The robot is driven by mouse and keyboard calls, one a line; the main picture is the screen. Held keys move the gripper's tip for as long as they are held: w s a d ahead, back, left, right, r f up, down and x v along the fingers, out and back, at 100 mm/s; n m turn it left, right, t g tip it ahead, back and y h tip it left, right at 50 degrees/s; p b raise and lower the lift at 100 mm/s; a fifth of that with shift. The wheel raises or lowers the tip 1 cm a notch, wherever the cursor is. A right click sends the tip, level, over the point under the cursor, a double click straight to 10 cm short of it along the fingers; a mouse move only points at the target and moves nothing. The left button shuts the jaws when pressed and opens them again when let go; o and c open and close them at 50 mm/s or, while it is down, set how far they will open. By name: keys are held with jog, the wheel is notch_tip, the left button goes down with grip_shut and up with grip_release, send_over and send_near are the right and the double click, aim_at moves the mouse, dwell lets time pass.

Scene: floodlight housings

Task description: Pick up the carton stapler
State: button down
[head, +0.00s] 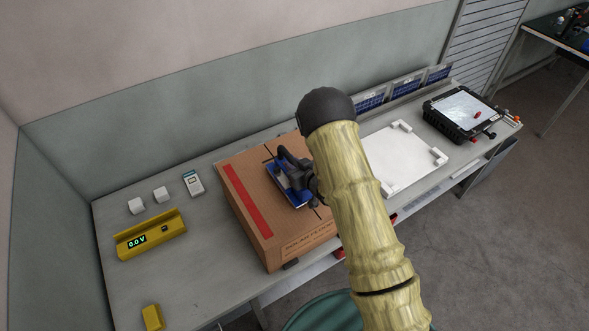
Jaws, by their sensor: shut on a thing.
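The carton stapler (284,186) is blue with dark parts and is on top of a brown cardboard carton (252,208). My gripper (299,174), dark grey, is at the stapler's upper right side and is shut on it. My arm hides part of the stapler and the carton's right side. The fingertips are small and partly hidden. I cannot tell whether the stapler rests on the carton or is just above it.
A yellow meter (150,235) reading 0.0 V, two white cubes, a small white device (193,183) and a yellow block (152,317) are left on the grey bench (190,275). Blue panels stand behind.

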jog(key=shift+r+b, duration=1.55)
jog(key=shift+r, duration=2.8)
jog(key=shift+r, duration=0.1)
